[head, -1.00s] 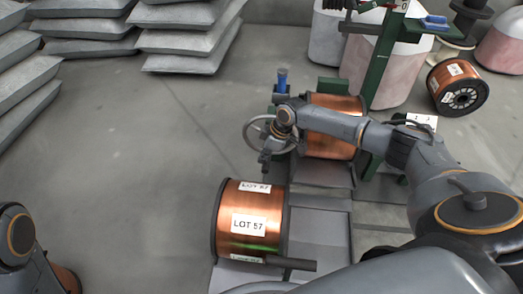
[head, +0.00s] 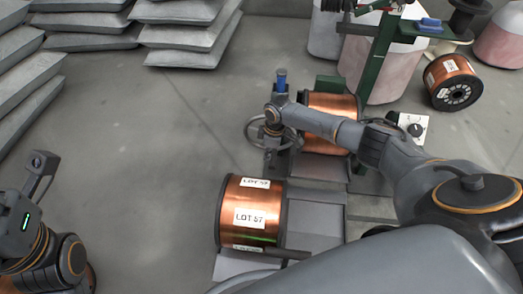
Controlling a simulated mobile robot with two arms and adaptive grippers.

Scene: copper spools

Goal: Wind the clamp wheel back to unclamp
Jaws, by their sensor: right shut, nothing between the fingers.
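The clamp wheel (head: 247,134) is a grey ring handwheel at the left side of the far stand, beside a copper spool (head: 329,112) and below a blue-topped post (head: 281,82). My right arm reaches in from the right, across the front of that spool. My right gripper (head: 270,142) is at the wheel, shut with nothing held. It overlaps the wheel's face and hides part of the rim and hub; whether it touches the wheel I cannot tell. Part of my left arm shows at the lower left, with a dark finger-like part (head: 42,172) whose opening is unclear.
A copper spool marked LOT 57 (head: 248,212) lies in front on grey plates. A green post (head: 376,75) and a white dial panel (head: 412,127) stand right of the far spool. Another spool (head: 451,82) lies farther right. Stacked grey slabs (head: 185,35) stand behind. The left floor is clear.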

